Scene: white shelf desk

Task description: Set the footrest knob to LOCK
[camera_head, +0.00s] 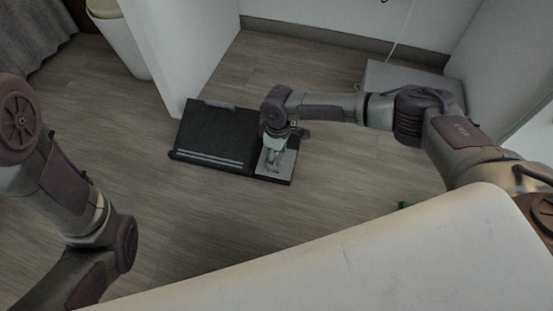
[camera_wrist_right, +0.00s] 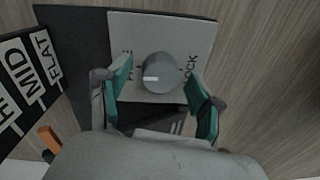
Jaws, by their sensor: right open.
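The footrest (camera_head: 215,132) is a black sloped board on the floor in the head view, with a grey plate (camera_head: 286,165) at its right end. In the right wrist view a round grey knob (camera_wrist_right: 162,70) sits on the light plate (camera_wrist_right: 185,30). Its white mark points left, towards a partly hidden label; letters "OCK" (camera_wrist_right: 191,65) show on the right. My right gripper (camera_wrist_right: 158,76) is open, its teal-padded fingers on either side of the knob; contact is unclear. In the head view the right gripper (camera_head: 273,160) is over the plate. My left gripper is out of frame.
Labels reading MID and FLAT (camera_wrist_right: 35,70) and an orange piece (camera_wrist_right: 49,139) lie left in the wrist view. A white panel (camera_head: 180,50) stands behind the footrest, a white bin (camera_head: 120,40) beyond it. A grey box (camera_head: 385,75) is behind my right arm.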

